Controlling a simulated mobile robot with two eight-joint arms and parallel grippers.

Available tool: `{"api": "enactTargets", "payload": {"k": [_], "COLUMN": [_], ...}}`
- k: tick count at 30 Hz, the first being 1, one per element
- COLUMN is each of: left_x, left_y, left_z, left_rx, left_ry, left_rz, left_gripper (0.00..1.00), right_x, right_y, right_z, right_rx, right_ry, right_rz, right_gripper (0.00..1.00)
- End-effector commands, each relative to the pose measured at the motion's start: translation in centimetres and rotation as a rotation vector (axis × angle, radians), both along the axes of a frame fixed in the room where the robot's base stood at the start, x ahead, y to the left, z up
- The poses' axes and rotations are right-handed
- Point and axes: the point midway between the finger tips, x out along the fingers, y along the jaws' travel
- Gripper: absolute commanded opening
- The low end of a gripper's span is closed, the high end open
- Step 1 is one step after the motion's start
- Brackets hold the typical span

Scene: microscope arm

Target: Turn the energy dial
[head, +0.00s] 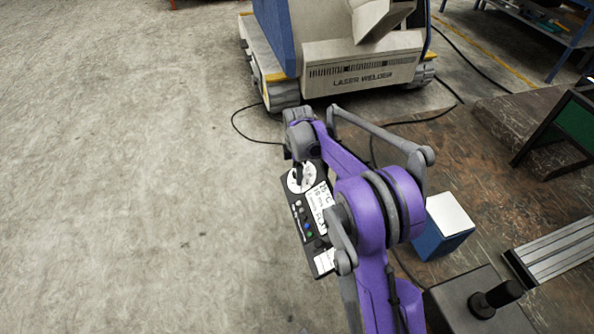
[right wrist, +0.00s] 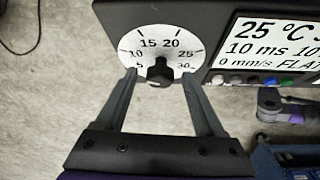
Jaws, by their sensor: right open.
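The energy dial is a white disc with printed numbers from 5 to 30 and a small black knob (right wrist: 160,72) at its middle. It sits on a black control panel (right wrist: 125,20). In the head view the dial (head: 297,182) is partly covered by my right gripper (head: 300,172). In the right wrist view my right gripper (right wrist: 158,76) is open, with one finger on each side of the knob. Gaps show between the fingers and the knob. I cannot tell which number the knob points to. My left gripper is not in view.
The panel has a display (right wrist: 275,45) reading 25 °C and 10 ms, with coloured buttons (right wrist: 268,80) below. A laser welder (head: 362,70) stands behind. A blue box with a white top (head: 448,215) and a black block with a knob (head: 470,305) are at right. Open floor lies left.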

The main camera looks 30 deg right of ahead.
Motion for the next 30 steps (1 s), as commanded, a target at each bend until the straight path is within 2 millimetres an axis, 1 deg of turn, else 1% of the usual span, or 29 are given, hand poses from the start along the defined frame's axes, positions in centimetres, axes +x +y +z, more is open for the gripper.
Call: {"api": "enactTargets", "payload": {"k": [4,8,9,11,12,14,15,16,23,30], "left_x": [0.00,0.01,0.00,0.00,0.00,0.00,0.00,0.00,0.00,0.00], "left_y": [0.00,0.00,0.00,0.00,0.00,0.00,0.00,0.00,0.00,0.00], "left_z": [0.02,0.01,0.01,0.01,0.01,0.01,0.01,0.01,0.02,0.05], "left_rx": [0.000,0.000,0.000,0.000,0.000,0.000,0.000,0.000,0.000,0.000], "left_ry": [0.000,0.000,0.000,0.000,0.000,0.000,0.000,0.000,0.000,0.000], "left_rz": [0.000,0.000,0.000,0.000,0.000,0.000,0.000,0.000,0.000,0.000], "left_gripper": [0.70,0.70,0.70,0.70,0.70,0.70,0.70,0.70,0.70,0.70], "right_x": [0.00,0.00,0.00,0.00,0.00,0.00,0.00,0.00,-0.02,-0.13], "right_y": [0.01,0.00,0.00,0.00,0.00,0.00,0.00,0.00,0.01,0.06], "right_z": [0.04,0.05,0.05,0.05,0.06,0.06,0.06,0.06,0.08,0.09], "right_rx": [0.000,0.000,0.000,0.000,0.000,0.000,0.000,0.000,-0.001,-0.012], "right_ry": [0.000,0.000,0.000,0.000,0.000,0.000,0.000,0.000,-0.004,-0.048], "right_rz": [0.000,0.000,0.000,0.000,0.000,0.000,0.000,0.000,-0.006,-0.068], "right_gripper": [0.70,0.47,0.40,0.29,0.22,0.11,0.04,0.00,0.00,0.00]}}
